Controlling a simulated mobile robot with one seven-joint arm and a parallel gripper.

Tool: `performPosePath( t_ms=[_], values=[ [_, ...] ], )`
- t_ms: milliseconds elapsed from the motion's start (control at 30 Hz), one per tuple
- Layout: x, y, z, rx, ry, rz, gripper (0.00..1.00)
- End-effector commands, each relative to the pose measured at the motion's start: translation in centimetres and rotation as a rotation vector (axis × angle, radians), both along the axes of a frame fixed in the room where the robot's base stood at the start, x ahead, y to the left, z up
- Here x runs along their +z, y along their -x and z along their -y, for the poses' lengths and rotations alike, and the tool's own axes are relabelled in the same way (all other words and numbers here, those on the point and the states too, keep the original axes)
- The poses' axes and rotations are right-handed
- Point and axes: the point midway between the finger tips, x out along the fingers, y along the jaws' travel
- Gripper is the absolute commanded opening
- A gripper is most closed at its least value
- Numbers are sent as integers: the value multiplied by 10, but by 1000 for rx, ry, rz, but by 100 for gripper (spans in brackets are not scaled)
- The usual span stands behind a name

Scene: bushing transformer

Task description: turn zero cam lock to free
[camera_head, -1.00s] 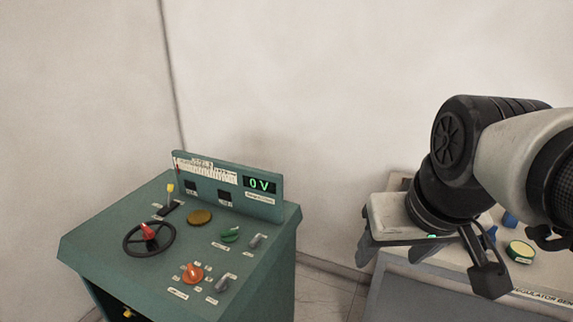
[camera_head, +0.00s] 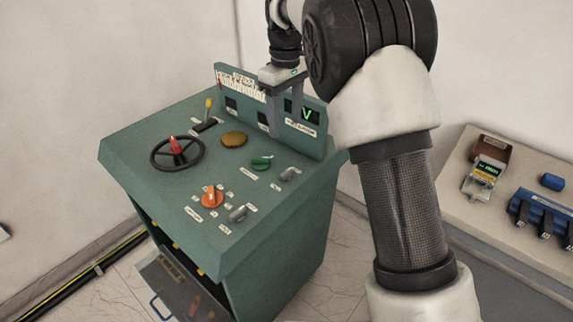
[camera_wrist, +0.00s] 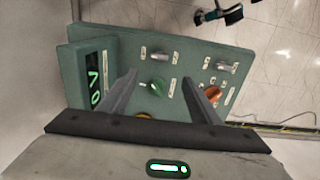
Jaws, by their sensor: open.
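The green console (camera_head: 150,165) carries several controls, and their labels are too small to read, so I cannot tell which is the zero cam lock. A green knob (camera_head: 262,162) and a grey knob (camera_head: 288,174) sit on the right of its top. An orange knob (camera_head: 212,196) and another grey knob (camera_head: 238,213) sit nearer the front. My gripper (camera_head: 285,124) is open and empty above the back right of the console, before the display panel. In the wrist view the green knob (camera_wrist: 155,86) appears between the fingers, apart from them. Both grey knobs (camera_wrist: 158,55) (camera_wrist: 228,65) lie beyond.
A handwheel (camera_head: 177,153) with a red handle, a yellow-tipped lever (camera_head: 208,110) and a gold disc (camera_head: 233,139) are on the console's left and back. The upright display panel (camera_head: 275,112) stands close behind my gripper. A bench (camera_head: 465,215) is at the right.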

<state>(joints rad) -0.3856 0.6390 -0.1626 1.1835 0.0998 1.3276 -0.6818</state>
Motion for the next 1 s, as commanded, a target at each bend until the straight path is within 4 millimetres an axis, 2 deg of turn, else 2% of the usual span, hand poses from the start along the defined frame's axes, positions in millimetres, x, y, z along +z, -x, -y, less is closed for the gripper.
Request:
performPosePath(
  t_ms=[600,800,1000],
  values=[
    [-128,1,1,-3,1,-2,58],
    [-154,0,1,-4,1,-1,58],
    [-162,0,1,-4,0,1,58]
  ],
)
